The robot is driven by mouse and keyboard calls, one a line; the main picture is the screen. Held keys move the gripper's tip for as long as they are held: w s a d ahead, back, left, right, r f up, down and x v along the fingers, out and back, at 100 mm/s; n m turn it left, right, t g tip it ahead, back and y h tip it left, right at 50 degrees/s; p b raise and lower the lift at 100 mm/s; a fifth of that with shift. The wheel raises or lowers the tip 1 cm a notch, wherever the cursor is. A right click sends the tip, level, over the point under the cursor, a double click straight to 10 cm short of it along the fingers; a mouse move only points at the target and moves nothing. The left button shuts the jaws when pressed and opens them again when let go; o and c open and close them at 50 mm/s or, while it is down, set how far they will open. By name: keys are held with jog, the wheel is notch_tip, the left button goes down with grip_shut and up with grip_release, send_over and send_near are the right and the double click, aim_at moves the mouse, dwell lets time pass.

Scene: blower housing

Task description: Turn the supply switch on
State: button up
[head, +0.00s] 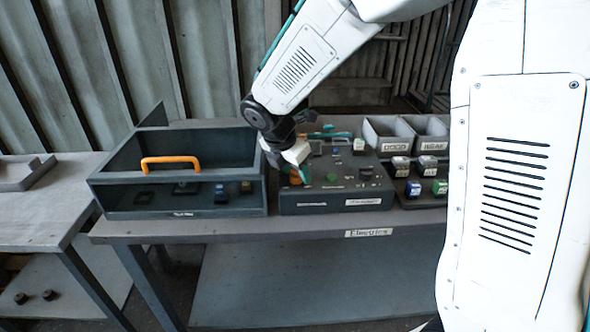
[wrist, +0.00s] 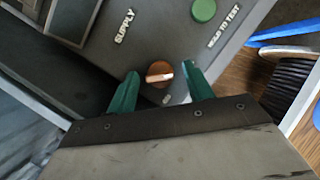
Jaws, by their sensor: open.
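The supply switch (wrist: 159,73) is a round orange-brown knob on a dark grey panel (wrist: 100,35), seen in the wrist view. A pale bar crosses its face, pointing roughly sideways in that view. The white word SUPPLY is printed on the panel, up and left of the knob. My gripper (wrist: 160,72) is open, with one green finger on each side of the knob. I cannot tell whether the fingers touch it. In the head view my gripper (head: 300,174) is over the left part of the control box (head: 330,206), and an orange spot shows beside it.
A green button (wrist: 204,10) sits on the same panel. An open-fronted dark case (head: 110,195) with an orange handle (head: 170,161) stands left of the box. Labelled bins (head: 394,146) and small coloured blocks are at the right. A brush (wrist: 290,85) lies beside the panel.

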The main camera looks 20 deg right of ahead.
jog(key=c, duration=1)
jog(key=shift+o, duration=0.2)
